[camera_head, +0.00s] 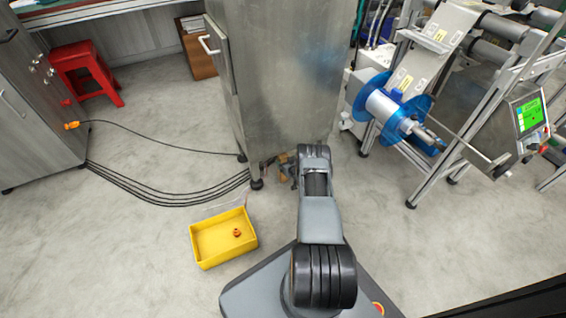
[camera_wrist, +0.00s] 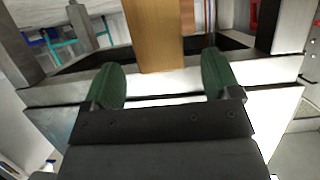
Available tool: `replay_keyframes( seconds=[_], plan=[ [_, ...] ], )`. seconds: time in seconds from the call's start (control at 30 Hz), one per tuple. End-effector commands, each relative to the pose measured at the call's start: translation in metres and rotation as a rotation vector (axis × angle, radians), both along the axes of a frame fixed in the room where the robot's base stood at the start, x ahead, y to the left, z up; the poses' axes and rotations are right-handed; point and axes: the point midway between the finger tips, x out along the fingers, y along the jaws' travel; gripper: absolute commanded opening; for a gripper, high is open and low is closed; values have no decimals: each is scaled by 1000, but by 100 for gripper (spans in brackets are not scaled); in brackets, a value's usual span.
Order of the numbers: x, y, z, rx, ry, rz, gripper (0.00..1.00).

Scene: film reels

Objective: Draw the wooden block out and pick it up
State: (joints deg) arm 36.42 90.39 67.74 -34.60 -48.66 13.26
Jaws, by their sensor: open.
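The wooden block (camera_wrist: 152,35) is a tan upright piece at the top middle of the wrist view. Its lower end shows between the two green fingers of my gripper (camera_wrist: 161,72). The fingers are spread wide, with a gap on each side of the block, and touch nothing that I can see. I cannot tell whether the block is between the fingertips or still beyond them. In the head view my arm reaches to the foot of the grey metal cabinet (camera_head: 285,75). A small brown patch shows there, too small to tell if it is the block.
A yellow bin (camera_head: 205,262) with a small orange item (camera_head: 237,233) stands on the floor left of my arm. Black cables (camera_head: 165,205) run across the floor at left. A blue reel machine (camera_head: 385,105) stands at right. A red stool (camera_head: 85,72) is at the back left.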

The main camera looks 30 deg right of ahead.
Motion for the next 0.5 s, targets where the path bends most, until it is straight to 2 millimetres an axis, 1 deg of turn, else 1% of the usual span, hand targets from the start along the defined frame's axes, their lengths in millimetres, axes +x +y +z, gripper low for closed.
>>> replay_keyframes(
  seconds=[0.03,0.2,0.33,0.5],
  plan=[
    [8,-1,-8,-3,-2,2,83],
    [29,-4,-16,-2,-1,2,83],
    [40,-6,-19,-1,-1,1,83],
    [48,-8,-21,-1,0,0,83]
  ],
)
